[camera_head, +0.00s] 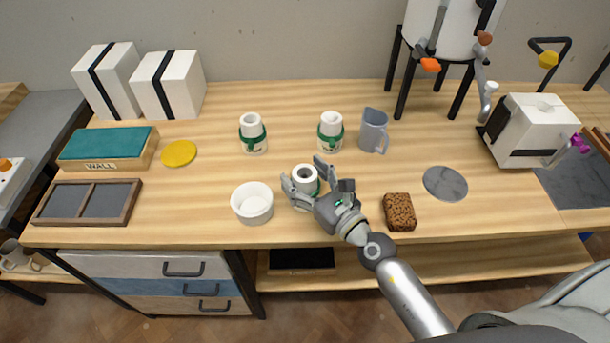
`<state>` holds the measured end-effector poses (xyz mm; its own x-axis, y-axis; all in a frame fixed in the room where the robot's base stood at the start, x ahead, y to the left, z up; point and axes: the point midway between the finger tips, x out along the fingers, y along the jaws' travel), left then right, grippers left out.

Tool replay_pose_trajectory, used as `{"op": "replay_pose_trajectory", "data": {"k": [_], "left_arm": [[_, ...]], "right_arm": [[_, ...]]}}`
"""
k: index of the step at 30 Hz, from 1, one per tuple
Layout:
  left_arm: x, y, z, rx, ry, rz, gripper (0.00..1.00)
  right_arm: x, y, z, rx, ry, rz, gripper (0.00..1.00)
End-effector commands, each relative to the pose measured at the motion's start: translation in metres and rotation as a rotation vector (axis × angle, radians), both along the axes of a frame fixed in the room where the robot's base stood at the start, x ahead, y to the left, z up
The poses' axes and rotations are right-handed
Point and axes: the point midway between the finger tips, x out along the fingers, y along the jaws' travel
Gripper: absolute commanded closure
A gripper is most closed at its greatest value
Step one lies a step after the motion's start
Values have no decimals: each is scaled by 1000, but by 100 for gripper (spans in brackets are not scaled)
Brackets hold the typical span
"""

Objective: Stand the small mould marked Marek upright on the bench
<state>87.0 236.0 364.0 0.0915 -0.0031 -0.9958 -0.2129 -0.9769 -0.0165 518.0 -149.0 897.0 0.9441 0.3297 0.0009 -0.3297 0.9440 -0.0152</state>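Three small white moulds with green bands are on the wooden bench (400,160). Two stand upright at the back, a left one (253,133) and a right one (330,131); the dark lettering on them is too small to read. The third mould (305,176) is nearer the front, its round open end facing up towards the camera; I cannot tell whether it is tilted. Its label is hidden. My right gripper (304,172) reaches in from the lower right with one finger on each side of this mould. I cannot tell whether the fingers press on it. My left gripper is not in view.
A white bowl (252,204) stands close left of the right gripper. A brown sponge-like block (399,211) and a grey disc (445,183) lie to the right. A grey jug (374,130) stands behind. Bare bench lies between the yellow disc (179,153) and the bowl.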

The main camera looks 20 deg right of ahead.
Motion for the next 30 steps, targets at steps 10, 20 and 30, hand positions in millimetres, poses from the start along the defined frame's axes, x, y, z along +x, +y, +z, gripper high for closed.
{"op": "replay_pose_trajectory", "data": {"k": [10,20,30], "left_arm": [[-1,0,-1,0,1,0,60],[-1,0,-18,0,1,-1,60],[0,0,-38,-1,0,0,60]], "right_arm": [[-8,-3,1,-1,1,0,32],[-61,-21,-2,-3,2,1,32],[-104,-36,-1,-2,2,0,32]]}}
